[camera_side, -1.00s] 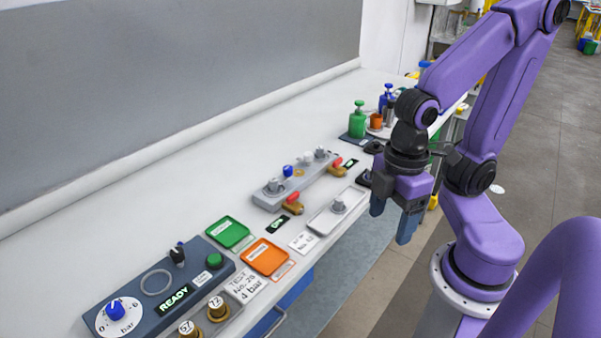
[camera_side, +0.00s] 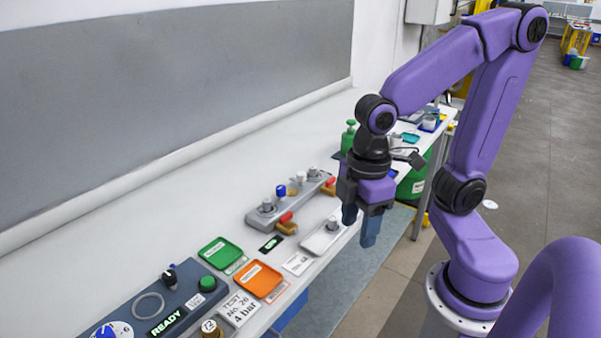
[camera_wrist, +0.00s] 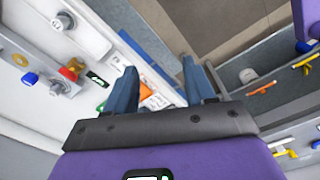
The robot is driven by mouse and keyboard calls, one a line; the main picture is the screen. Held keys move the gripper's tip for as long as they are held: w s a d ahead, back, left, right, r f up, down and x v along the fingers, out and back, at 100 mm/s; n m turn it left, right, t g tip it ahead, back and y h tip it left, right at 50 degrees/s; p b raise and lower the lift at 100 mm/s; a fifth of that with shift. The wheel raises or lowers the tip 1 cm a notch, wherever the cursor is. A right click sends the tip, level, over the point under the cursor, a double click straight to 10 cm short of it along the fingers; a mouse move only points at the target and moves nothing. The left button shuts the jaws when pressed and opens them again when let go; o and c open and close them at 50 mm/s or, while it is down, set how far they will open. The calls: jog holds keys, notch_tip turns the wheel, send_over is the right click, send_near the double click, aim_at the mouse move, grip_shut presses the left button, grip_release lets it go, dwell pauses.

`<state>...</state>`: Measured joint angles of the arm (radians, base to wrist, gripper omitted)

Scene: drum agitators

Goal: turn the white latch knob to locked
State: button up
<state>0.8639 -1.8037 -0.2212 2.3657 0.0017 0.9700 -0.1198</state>
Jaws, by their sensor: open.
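A small white knob (camera_side: 300,177) stands on a grey bar-shaped block (camera_side: 258,217) on the bench. I cannot read the white knob's position marking. My gripper (camera_side: 359,226) is open and empty, pointing down at the bench's front edge, to the right of the block and apart from it. In the wrist view, my gripper's fingers (camera_wrist: 158,64) are spread with nothing between them.
Red-and-brass valves (camera_side: 287,223) stick out from the block. A pale tray with a silver knob (camera_side: 333,223) lies between block and gripper. Green (camera_side: 221,252) and orange (camera_side: 258,280) trays and a dark READY panel (camera_side: 168,322) are nearer. A green bottle (camera_side: 348,137) stands behind.

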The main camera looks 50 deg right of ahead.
jog(key=w+r+m, duration=0.1)
jog(key=w+r, duration=0.2)
jog(key=w, duration=0.6)
notch_tip(320, 180, up, 3)
jog(key=m, duration=0.2)
send_over(301, 173)
notch_tip(301, 173, down, 16)
jog(key=shift+s+f, duration=0.1)
jog(key=shift+f, duration=0.15)
grip_shut()
